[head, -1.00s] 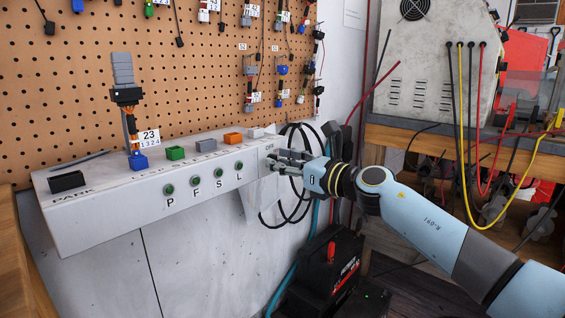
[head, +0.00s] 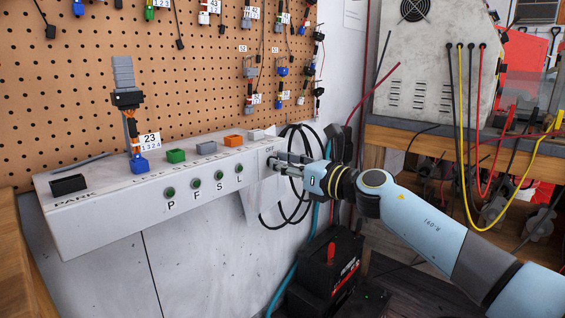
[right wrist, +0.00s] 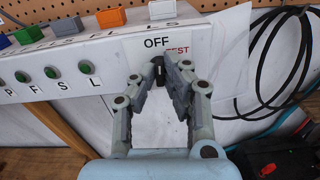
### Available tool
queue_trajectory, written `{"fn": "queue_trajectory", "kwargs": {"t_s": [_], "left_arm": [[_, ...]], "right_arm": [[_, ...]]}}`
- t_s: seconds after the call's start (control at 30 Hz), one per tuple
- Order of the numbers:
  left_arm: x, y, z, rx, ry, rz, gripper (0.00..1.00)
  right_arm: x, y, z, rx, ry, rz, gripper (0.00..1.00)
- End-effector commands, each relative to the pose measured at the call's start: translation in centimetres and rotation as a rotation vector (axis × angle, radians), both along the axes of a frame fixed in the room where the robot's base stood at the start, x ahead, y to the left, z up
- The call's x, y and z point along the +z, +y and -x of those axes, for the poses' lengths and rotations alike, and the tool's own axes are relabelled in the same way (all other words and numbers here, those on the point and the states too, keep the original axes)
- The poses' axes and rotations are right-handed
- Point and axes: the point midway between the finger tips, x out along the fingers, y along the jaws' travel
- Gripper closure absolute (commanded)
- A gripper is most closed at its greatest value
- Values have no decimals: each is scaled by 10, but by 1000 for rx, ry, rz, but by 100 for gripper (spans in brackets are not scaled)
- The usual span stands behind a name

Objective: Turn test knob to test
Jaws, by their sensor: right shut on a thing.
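The test knob (right wrist: 158,66) is a small dark knob on the front of the white test box (head: 110,226), at its right end. The word OFF stands above it and a red TEST label (right wrist: 178,50) is partly hidden to its right. My right gripper (head: 275,161) is at the knob. In the right wrist view its fingers (right wrist: 163,72) are closed around the knob, hiding most of it, so its exact pointing is hard to tell. My left gripper is in neither view.
Green lamps marked P, F, S, L (head: 196,184) sit left of the knob. Coloured connectors and a blue plug with tag 23 (head: 149,139) are on top. Black cables (head: 290,215) hang to the right, above a black machine (head: 330,262).

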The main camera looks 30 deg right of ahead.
Motion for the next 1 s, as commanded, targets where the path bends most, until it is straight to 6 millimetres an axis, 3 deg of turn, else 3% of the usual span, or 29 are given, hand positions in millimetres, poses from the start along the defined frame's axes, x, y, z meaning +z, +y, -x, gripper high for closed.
{"fn": "queue_trajectory", "kwargs": {"t_s": [0.27, 0.7, 1.0], "left_arm": [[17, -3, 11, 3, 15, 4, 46], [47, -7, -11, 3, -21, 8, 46], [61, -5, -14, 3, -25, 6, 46]], "right_arm": [[4, -1, 0, -1, 72, -205, 100], [3, -1, -1, 0, 206, -594, 100], [1, -2, -1, -1, 277, -795, 100]]}}
